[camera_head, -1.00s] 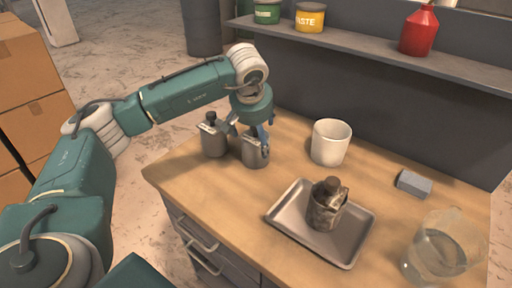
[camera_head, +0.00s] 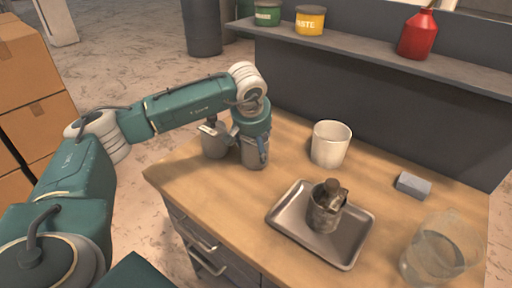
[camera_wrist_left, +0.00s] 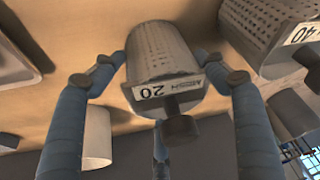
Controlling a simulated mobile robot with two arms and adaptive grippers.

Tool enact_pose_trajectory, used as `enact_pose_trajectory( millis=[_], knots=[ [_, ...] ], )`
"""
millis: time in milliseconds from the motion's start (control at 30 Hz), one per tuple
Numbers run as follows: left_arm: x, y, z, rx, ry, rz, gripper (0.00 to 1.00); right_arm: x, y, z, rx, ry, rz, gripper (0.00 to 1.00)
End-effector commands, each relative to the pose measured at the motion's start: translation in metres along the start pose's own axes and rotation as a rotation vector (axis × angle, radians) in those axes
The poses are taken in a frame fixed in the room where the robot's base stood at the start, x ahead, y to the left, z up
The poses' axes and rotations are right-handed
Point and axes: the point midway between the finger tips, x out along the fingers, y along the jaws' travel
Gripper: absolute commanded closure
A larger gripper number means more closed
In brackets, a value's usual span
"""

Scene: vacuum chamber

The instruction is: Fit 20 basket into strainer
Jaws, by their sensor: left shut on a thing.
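The 20 basket (camera_head: 257,160) is a grey perforated metal cup on the wooden bench. In the left wrist view the basket (camera_wrist_left: 158,50) shows a "20" label and a dark knob. My left gripper (camera_head: 254,148) comes down over it from above, its blue fingers shut around it. The basket appears to be still at bench level. A stained metal vessel (camera_head: 325,216) with a brown knob stands on a tray (camera_head: 346,253). I cannot tell for sure which thing is the strainer. My right gripper is not in view.
A similar basket (camera_head: 212,145), marked 40 in the left wrist view (camera_wrist_left: 268,28), stands close at the left. A white cup (camera_head: 330,144), a grey block (camera_head: 413,184) and a clear beaker (camera_head: 436,258) are on the bench. A shelf (camera_head: 380,52) runs behind.

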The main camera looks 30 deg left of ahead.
Motion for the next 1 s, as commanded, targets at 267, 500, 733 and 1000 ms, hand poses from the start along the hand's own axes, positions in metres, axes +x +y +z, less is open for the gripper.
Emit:
enact_pose_trajectory(
  millis=[267,500,733,1000],
  knots=[
    [-0.016,0.001,-0.008,-0.001,0.005,0.002,0.65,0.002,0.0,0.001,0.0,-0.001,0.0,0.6],
    [-0.067,0.001,-0.03,-0.002,0.008,0.004,0.65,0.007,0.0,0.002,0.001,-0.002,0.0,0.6],
    [-0.13,0.001,-0.055,-0.003,0.007,0.005,0.65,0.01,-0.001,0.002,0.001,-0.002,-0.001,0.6],
    [-0.175,0.001,-0.073,-0.001,0.003,0.002,0.65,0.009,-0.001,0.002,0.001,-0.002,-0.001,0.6]
  ],
)
